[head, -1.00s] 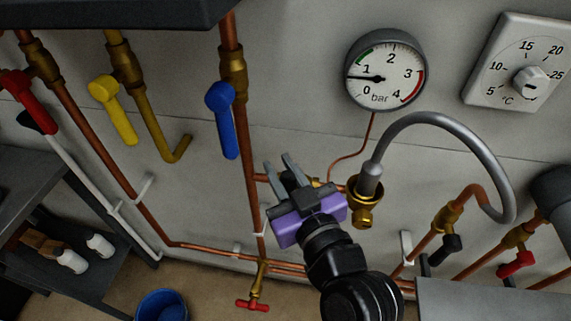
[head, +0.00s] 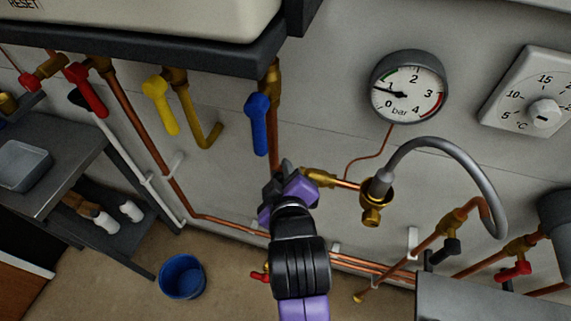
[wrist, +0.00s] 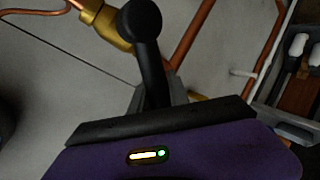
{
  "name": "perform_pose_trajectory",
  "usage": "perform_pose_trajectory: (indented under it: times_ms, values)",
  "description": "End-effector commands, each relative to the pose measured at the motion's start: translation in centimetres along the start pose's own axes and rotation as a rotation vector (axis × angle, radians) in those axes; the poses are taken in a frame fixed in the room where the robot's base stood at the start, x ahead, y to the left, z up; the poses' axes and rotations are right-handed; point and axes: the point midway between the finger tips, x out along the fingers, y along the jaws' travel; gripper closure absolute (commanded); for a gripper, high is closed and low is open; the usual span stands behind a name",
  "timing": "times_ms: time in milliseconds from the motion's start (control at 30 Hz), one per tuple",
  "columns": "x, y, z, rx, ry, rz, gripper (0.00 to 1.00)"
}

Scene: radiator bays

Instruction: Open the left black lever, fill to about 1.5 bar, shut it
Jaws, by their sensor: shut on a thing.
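The left black lever (wrist: 142,25) sits on its brass valve (wrist: 103,25) in the wrist view. Its handle runs down between my gripper's jaws, and its lower end is hidden there. My gripper (head: 281,183) is shut on this lever, just left of the brass fitting (head: 318,177). In the head view my purple gripper body mostly hides the lever. The pressure gauge (head: 410,88) hangs above and to the right. Its needle points left, between 0 and 1 bar and nearer to 1.
A grey hose (head: 450,145) loops right of my gripper. Another black lever (head: 445,252) and a red lever (head: 515,271) are at lower right. Blue (head: 258,124) and yellow (head: 159,104) levers hang to the upper left. A blue bucket (head: 181,277) stands on the floor.

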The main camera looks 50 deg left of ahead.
Motion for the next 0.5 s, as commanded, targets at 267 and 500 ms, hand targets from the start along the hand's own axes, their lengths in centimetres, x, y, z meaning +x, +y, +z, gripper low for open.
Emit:
perform_pose_trajectory:
  times_ms: [267,500]
  values:
    - [0.24,-0.49,0.21,-0.044,-0.032,-0.003,1.00]
    - [0.28,-0.57,0.25,-0.047,-0.034,-0.004,1.00]
